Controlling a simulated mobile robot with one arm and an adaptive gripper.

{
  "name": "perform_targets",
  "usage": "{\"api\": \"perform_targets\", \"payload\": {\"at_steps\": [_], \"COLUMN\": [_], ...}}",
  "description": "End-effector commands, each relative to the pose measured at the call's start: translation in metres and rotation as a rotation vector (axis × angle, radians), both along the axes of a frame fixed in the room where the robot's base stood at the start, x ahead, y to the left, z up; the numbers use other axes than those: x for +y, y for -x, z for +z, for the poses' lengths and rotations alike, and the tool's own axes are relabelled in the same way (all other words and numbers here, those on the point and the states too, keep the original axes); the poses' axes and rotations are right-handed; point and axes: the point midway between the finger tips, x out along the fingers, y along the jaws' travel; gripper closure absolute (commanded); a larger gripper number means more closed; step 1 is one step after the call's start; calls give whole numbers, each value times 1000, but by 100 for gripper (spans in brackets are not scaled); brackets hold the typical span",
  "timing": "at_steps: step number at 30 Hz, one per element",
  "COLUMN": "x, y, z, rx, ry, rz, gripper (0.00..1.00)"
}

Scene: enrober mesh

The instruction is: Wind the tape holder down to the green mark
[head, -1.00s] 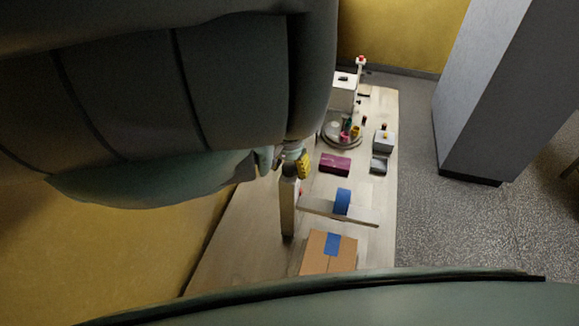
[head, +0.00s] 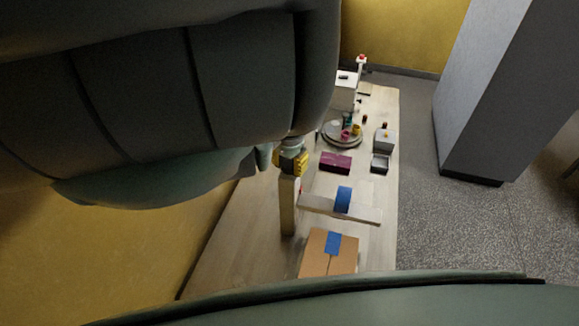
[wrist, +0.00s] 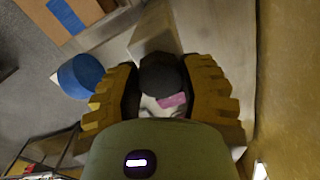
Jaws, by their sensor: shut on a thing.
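The tape holder is a pale crossbar (head: 367,213) carrying a blue tape roll (head: 344,199); it reaches right from an upright post (head: 287,208). The roll also shows in the wrist view (wrist: 80,76). My gripper (head: 292,161) is at the top of the post. In the wrist view its yellow ribbed fingers (wrist: 160,88) are shut on a dark round knob (wrist: 160,72), one on each side. A small pink patch shows just below the knob; I cannot tell what it is. I cannot make out a green mark in either view.
A cardboard box (head: 316,252) with blue tape stands in front of the crossbar. Behind are a magenta block (head: 336,162), a grey tray (head: 380,163) and a round tray (head: 341,141) with small coloured items. My arm covers the left of the head view.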

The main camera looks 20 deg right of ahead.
Motion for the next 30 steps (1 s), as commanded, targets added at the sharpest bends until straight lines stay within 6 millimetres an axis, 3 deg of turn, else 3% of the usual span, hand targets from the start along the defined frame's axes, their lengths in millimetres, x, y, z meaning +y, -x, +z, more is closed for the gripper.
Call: {"api": "perform_targets", "payload": {"at_steps": [15,30], "x": [1,0], "y": [-1,-1], "z": [-2,-1], "rx": [-1,-3], "ry": [0,1], "rz": [-376,-505], "gripper": [94,95]}}
